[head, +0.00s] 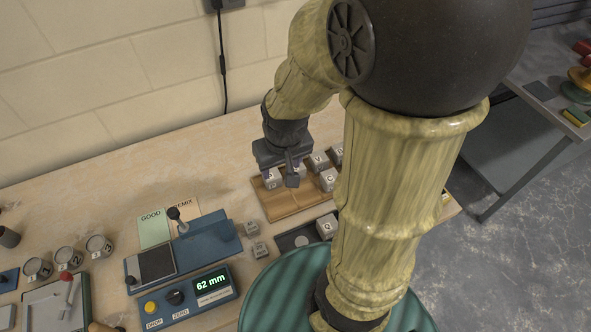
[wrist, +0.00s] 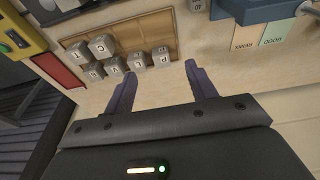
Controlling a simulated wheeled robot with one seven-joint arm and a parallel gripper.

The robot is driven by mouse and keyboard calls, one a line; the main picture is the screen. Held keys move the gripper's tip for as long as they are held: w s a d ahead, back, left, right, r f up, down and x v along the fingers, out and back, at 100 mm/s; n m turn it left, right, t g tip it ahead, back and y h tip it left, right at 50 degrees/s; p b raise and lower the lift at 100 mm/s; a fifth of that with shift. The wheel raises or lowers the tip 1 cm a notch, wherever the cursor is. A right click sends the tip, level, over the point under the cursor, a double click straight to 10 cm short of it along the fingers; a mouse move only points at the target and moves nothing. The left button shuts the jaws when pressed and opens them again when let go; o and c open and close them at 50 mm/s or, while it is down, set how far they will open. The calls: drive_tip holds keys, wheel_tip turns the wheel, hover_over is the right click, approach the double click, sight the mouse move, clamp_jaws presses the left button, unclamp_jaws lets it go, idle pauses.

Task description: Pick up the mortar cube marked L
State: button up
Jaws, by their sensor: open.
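Several grey mortar cubes with letters stand in two rows on a wooden board (head: 300,206), which also shows in the wrist view (wrist: 128,30). I cannot read an L for certain on any of them. The end cube (wrist: 160,57) of the near row in the wrist view sits just beyond my fingertips, roughly between them; its letter looks like a P. More cubes of that row (wrist: 137,63) stand beside it. My gripper (wrist: 157,73) is open and empty, with its purple fingers apart. In the head view my gripper (head: 280,177) is low over the board's left end and partly hides cubes there.
Two loose cubes (head: 252,229) stand left of a dark tray (head: 291,241) holding a cube marked G or Q (head: 327,226). A blue press (head: 208,243) and a readout box showing 62 mm (head: 190,297) are at left. Metal cups (head: 98,246) stand farther left. My arm hides the board's right side.

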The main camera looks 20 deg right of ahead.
drive_tip(key=w+d+f+g+b, duration=0.2)
drive_tip(key=w+d+f+b, duration=0.1)
drive_tip(key=w+d, duration=0.6)
drive_tip(key=w+f, duration=0.1)
drive_tip(key=w, duration=0.2)
drive_tip(key=shift+w+f, duration=0.1)
wheel_tip(320, 180, down, 12)
drive_tip(key=shift+f+p, duration=0.1)
drive_tip(key=shift+p, duration=0.5)
drive_tip(key=shift+w+d+f+p, duration=0.15)
drive_tip(key=shift+f+p, duration=0.25)
drive_tip(key=shift+f, duration=0.9)
drive_tip(key=shift+w+d+f+p, duration=0.15)
drive_tip(key=shift+f+p, duration=0.25)
drive_tip(key=shift+f, duration=0.85)
drive_tip(key=shift+a, duration=0.1)
